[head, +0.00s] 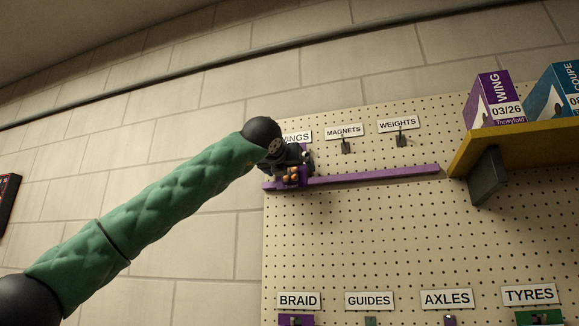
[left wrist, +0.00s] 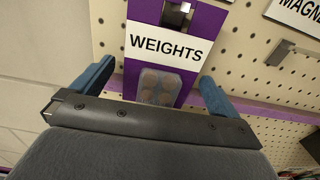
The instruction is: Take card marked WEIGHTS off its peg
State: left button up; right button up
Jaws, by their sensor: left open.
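The card marked WEIGHTS (left wrist: 165,48) is purple with a white name band and a clear window showing brown round pieces. It hangs on a metal peg (left wrist: 177,14) at the pegboard's upper left. In the head view only the card's lower part (head: 290,183) shows below my gripper, under a partly hidden label ending in INGS (head: 298,137). My left gripper (left wrist: 155,88) is open, with its blue fingers on either side of the card in the wrist view. I cannot tell whether the fingertips reach past the card's face. My right gripper is not in view.
Empty pegs sit under the MAGNETS label (head: 345,130) and the WEIGHTS label (head: 398,124). A purple strip (head: 380,175) crosses the pegboard (head: 370,235) near the card. A yellow shelf (head: 510,142) with boxes stands out at the right. More labelled cards hang below.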

pick_arm(q)
jog(key=shift+w, duration=0.15)
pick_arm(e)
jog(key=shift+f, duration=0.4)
pick_arm(q)
jog(key=c, duration=0.9)
jog(key=shift+o, duration=0.2)
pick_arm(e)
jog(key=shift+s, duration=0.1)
pick_arm(q)
jog(key=shift+r, duration=0.45)
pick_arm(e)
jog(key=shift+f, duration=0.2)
